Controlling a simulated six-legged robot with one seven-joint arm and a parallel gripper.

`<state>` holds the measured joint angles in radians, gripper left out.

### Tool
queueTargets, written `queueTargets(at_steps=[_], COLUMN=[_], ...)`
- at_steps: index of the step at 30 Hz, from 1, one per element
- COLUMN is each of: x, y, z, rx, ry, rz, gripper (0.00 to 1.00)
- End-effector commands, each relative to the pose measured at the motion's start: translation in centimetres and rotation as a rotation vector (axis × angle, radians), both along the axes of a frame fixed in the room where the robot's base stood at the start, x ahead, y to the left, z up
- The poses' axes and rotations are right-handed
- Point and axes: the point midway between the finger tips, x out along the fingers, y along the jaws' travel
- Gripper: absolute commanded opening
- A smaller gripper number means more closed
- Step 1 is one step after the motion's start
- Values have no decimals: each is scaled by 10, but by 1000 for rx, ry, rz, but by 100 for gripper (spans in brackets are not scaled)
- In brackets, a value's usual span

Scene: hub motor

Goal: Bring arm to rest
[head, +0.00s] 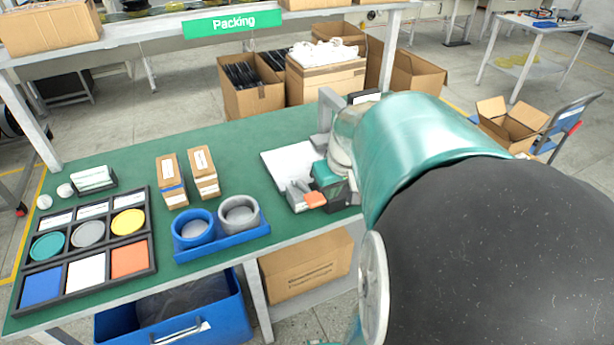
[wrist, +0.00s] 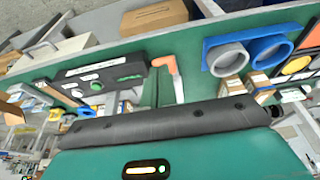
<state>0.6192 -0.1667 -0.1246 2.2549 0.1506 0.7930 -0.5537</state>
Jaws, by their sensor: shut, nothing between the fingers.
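My teal and black arm (head: 425,140) fills the right of the head view and reaches over the green workbench (head: 115,165). At its far end, my gripper (head: 325,185) is a small teal and black block low over the bench's front part, near a white sheet (head: 285,158). My gripper is shut, and I see nothing held. Its fingertips are hard to make out. In the wrist view, a teal body and a dark bolted bar (wrist: 190,122) fill the lower part.
A blue tray (head: 225,242) with a blue and a grey ring, small cartons (head: 172,180) and a black sorting tray (head: 70,280) stand left of my gripper. A blue bin (head: 175,312) and a cardboard box (head: 310,268) sit below. Uprights carry the shelf behind.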

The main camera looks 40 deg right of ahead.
Motion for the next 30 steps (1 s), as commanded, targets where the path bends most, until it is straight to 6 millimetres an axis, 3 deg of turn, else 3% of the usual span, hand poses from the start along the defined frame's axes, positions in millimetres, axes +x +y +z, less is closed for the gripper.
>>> queueTargets(at_steps=[23,26,30], x=[-1,3,12], y=[1,13,65], z=[0,5,25], rx=[-1,-4,-16], ry=[-1,-9,-43], rz=[1,16,76], gripper=[0,0,0])
